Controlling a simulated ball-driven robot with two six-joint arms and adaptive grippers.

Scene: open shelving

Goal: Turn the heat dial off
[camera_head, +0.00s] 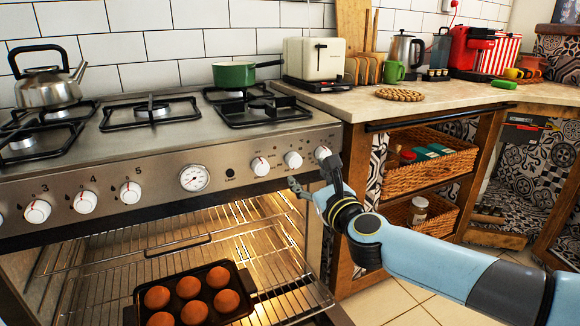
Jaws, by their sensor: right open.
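The stove front (225,155) carries a row of white dials with red marks. Toward its right end are three dials: a left one (260,166), a middle one (293,160) and a right one (322,153). Which is the heat dial I cannot tell. My right gripper (311,173) is open just in front of the right end of the panel, with one finger close to the right dial and the other lower, at the oven opening. Whether it touches the dial I cannot tell. My left gripper is out of view.
The oven is open and lit, with a dark tray of brown round items (250,285) on a rack. A kettle (48,90) and green pot (234,75) stand on the hob. The counter (350,103) holds a toaster (315,58); wicker baskets (435,172) sit below.

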